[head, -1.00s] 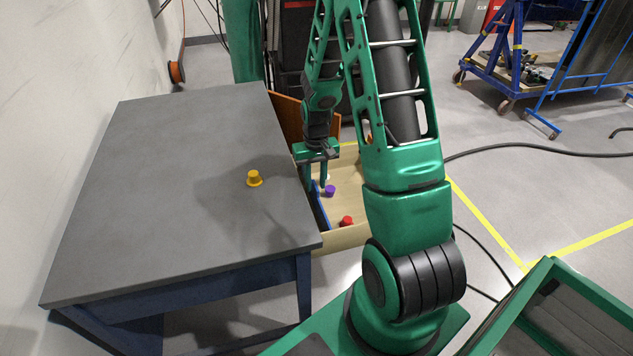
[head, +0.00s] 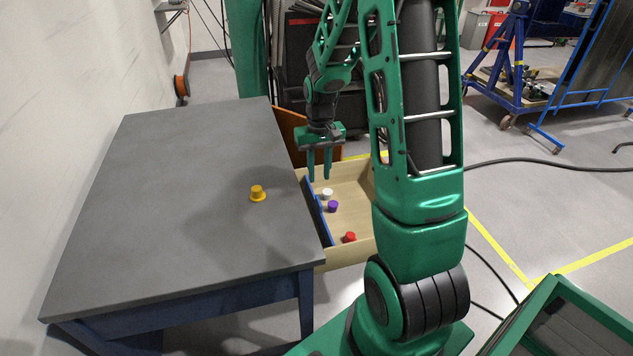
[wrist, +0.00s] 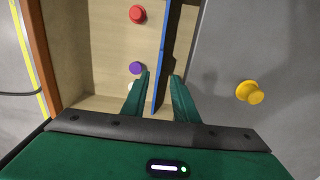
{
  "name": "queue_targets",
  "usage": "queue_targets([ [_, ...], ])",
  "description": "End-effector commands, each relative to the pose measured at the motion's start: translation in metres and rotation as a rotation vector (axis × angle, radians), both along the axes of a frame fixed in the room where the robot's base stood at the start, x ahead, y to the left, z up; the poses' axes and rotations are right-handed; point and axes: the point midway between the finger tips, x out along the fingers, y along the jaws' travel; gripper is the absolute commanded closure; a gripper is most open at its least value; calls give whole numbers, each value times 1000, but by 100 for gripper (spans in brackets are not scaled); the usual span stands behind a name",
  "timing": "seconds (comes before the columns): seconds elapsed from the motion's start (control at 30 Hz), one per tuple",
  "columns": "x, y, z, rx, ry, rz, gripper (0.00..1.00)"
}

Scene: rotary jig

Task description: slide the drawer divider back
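The blue drawer divider (head: 322,219) stands in the open wooden drawer (head: 362,192), close to the grey table's edge. In the wrist view the divider (wrist: 168,38) runs as a thin blue strip between my fingertips, with a narrow dark gap between it and the table. My gripper (head: 319,177) is open and empty above the far end of the divider, fingers pointing down. In the wrist view my gripper (wrist: 161,76) has a finger on either side of the divider line, apart from each other. Whether the fingertips clear the divider's top is hard to tell.
A white peg (head: 327,193), a purple peg (head: 333,206) and a red peg (head: 350,237) stand in the drawer right of the divider. A yellow knob-like piece (head: 257,194) sits on the grey table (head: 170,180). An orange-brown panel (head: 291,127) stands behind the drawer.

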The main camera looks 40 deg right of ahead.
Motion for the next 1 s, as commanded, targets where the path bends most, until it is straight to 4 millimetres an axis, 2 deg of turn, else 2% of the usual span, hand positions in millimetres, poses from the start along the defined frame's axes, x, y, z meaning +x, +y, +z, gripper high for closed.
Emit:
queue_targets([
  [0.33,0,0,5,0,1,0,73],
  [0.43,-2,0,7,-1,0,-1,97],
  [0.57,-14,0,21,-11,0,-9,100],
  [0.67,-35,0,44,-24,1,-24,100],
  [0.77,-65,2,70,-37,3,-45,100],
  [1.0,-145,13,119,-45,7,-104,100],
])
